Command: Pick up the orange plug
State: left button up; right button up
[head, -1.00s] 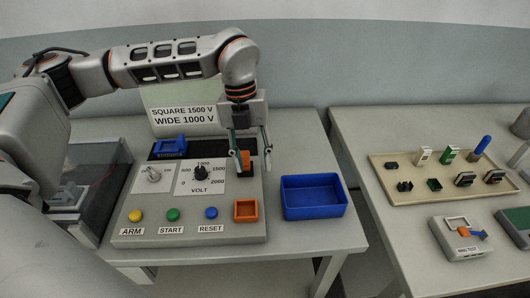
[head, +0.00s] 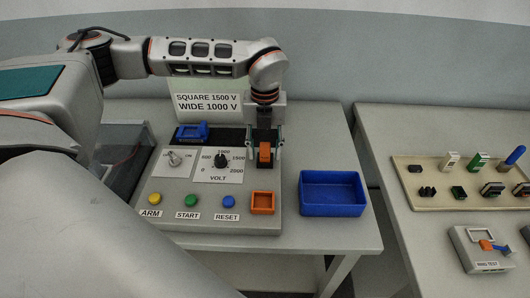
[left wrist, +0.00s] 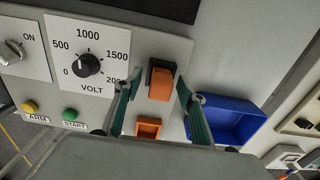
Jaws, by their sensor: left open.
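The orange plug (head: 265,152) sits upright in a dark seat at the right of the control panel, beside the volt dial. It also shows in the left wrist view (left wrist: 161,84), with its dark base behind it. My left gripper (head: 265,160) is open above the panel, its two teal fingers on either side of the plug. In the left wrist view the fingers (left wrist: 158,92) flank the plug, with a visible gap to each side. How far down the fingers reach beside the plug is hard to tell. My right gripper is not in view.
An orange square frame (head: 262,203) is in front of the plug. A blue bin (head: 333,193) stands right of the panel, close to the right finger in the wrist view. A blue part (head: 192,132) lies at the panel's back. A tray of connectors (head: 450,200) is on the right table.

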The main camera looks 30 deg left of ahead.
pick_arm(q)
grip_shut()
dwell(0.3)
